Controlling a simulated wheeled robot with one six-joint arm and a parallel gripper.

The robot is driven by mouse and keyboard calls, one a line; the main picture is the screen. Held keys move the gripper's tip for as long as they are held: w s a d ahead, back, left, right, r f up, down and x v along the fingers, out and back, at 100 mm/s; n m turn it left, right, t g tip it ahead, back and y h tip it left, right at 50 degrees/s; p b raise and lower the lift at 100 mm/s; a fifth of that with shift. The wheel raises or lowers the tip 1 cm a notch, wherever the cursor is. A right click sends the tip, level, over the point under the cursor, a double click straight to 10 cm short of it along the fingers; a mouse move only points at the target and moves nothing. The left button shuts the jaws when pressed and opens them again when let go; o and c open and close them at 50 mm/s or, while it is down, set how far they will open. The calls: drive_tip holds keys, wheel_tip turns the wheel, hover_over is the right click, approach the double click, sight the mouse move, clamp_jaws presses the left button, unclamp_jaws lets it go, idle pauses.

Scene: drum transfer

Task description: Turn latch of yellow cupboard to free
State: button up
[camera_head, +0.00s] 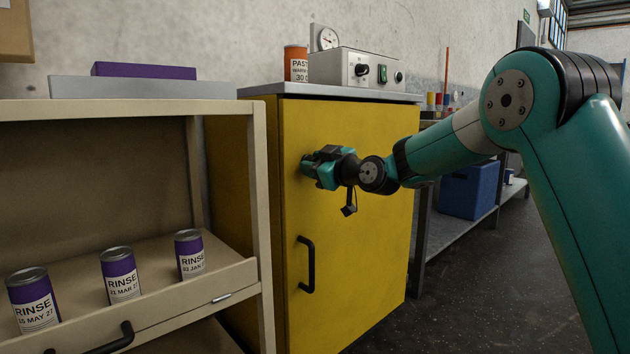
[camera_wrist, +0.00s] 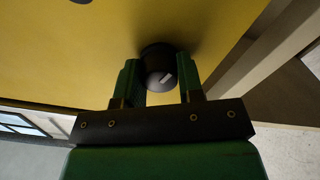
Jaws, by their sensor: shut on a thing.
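The yellow cupboard (camera_head: 345,225) stands in the middle of the head view with its door closed. A black bar handle (camera_head: 306,264) is on the door's left side, below my gripper. My gripper (camera_head: 308,165) is at the upper left of the door, and it hides the latch in the head view. In the wrist view, the latch (camera_wrist: 159,72) is a round dark knob with a short light mark, set on the yellow door. My gripper's two green fingers (camera_wrist: 159,82) stand on either side of the knob and are shut on it. The light mark runs at a slant.
Left of the cupboard is a beige shelf unit (camera_head: 262,200) with purple RINSE cans (camera_head: 122,275) on a sloped tray. On the cupboard top are a control box (camera_head: 343,68) and an orange can (camera_head: 296,64). A blue bin (camera_head: 468,192) sits under the bench at the right.

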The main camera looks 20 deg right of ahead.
drive_tip(key=shift+f+n+b, duration=0.1)
drive_tip(key=shift+n+b, duration=1.55)
drive_tip(key=shift+n, duration=0.25)
drive_tip(key=o, duration=0.9)
drive_tip(key=shift+s, duration=0.1)
drive_tip(key=p+v, duration=0.2)
drive_tip(key=v, duration=1.5)
drive_tip(key=shift+s+d, duration=0.1)
